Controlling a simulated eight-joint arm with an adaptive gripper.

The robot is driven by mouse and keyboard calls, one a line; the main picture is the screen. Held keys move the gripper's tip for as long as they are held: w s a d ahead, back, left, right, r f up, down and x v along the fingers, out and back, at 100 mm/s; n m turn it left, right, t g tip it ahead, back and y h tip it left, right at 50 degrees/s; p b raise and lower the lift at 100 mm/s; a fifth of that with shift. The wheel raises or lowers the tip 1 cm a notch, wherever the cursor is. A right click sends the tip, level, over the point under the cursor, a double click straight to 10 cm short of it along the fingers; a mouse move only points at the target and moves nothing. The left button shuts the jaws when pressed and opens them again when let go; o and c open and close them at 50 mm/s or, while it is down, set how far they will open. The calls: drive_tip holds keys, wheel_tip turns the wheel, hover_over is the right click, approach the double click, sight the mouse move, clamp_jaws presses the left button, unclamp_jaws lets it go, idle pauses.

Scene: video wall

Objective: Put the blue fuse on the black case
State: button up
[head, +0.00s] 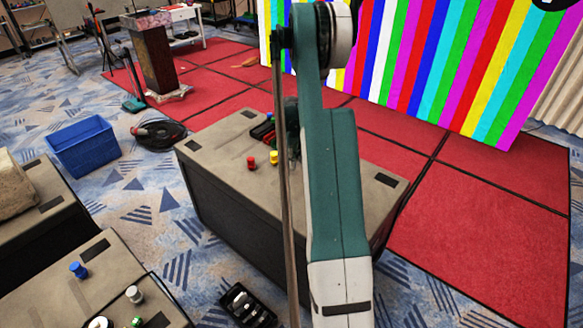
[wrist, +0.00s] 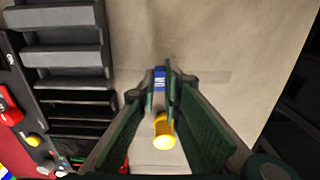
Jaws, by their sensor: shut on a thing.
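In the wrist view my gripper (wrist: 161,88) has its green fingers close together around the blue fuse (wrist: 160,78), which shows as a small blue piece with pale marks between the tips. The black case (wrist: 70,10) lies to the left with dark ridged slots, apart from the fingers. In the head view the black case (head: 261,132) shows in part left of my arm, on a large grey-topped box.
A yellow fuse (head: 274,158) and a red fuse (head: 251,163) stand on the large box (head: 220,160). The yellow one shows between the fingers in the wrist view (wrist: 163,130). A similar blue piece (head: 78,270) stands on the front-left box. The right of the large box top is bare.

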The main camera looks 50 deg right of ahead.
drive_tip(key=shift+f, duration=1.4)
drive_tip(key=shift+f+b, duration=0.2)
drive_tip(key=shift+b, duration=0.15)
drive_tip(key=o, duration=0.7)
drive_tip(key=shift+r, duration=0.2)
wheel_tip(320, 180, up, 12)
drive_tip(key=shift+r+p, duration=0.1)
drive_tip(key=shift+p, duration=0.85)
